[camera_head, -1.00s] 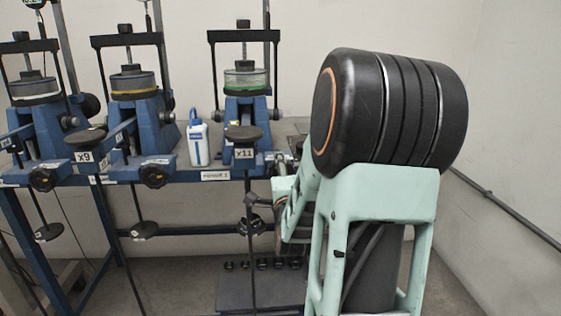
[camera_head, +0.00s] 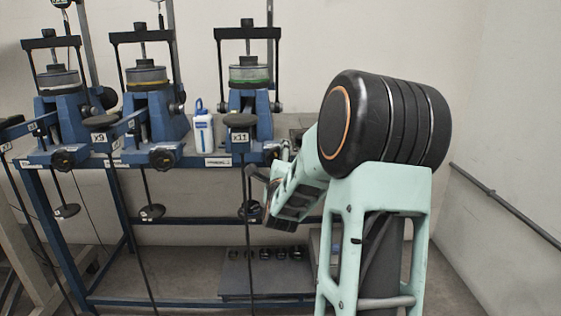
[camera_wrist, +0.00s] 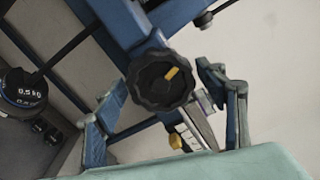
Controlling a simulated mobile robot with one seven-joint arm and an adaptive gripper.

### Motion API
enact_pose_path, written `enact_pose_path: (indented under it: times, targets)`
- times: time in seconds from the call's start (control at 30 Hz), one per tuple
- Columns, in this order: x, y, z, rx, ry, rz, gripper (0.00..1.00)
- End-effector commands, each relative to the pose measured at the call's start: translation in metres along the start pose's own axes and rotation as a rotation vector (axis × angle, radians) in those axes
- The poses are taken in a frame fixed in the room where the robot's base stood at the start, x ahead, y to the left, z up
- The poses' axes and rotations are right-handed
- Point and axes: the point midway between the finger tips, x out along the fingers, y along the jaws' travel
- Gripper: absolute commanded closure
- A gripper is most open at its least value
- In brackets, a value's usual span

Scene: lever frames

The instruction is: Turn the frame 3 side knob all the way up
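The side knob (camera_wrist: 160,80) is black and scalloped, with a yellow mark on its face pointing to the upper right in the wrist view. My gripper (camera_wrist: 164,79) is open, with one finger on each side of the knob. The fingers look apart from it, and I cannot tell how deep they reach around it. In the head view, frame 3 (camera_head: 250,110) is the rightmost blue lever frame, with a green-ringed cell and an x11 tag. My arm's end is at its lower right, and the knob there is mostly hidden.
Two similar frames stand left, with side knobs (camera_head: 163,158) and (camera_head: 62,160). A white-blue bottle (camera_head: 203,130) stands beside frame 3. A hanging rod and hanger (camera_head: 250,209) are close to my arm. Weights (camera_head: 265,254) lie on a low plate. In the wrist view, a 0.5 kg weight (camera_wrist: 23,88) is left.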

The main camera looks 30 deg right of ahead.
Motion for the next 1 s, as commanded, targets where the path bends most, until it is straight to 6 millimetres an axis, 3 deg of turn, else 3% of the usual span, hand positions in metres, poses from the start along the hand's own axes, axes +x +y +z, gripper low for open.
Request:
enact_pose_path:
  times: [0.23,0.7,1.0]
  targets:
    - [-0.006,-0.001,0.002,-0.002,-0.004,-0.003,0.35]
    - [-0.057,-0.001,0.002,-0.003,-0.005,-0.003,0.35]
    - [-0.06,-0.001,0.002,-0.002,-0.005,-0.003,0.35]
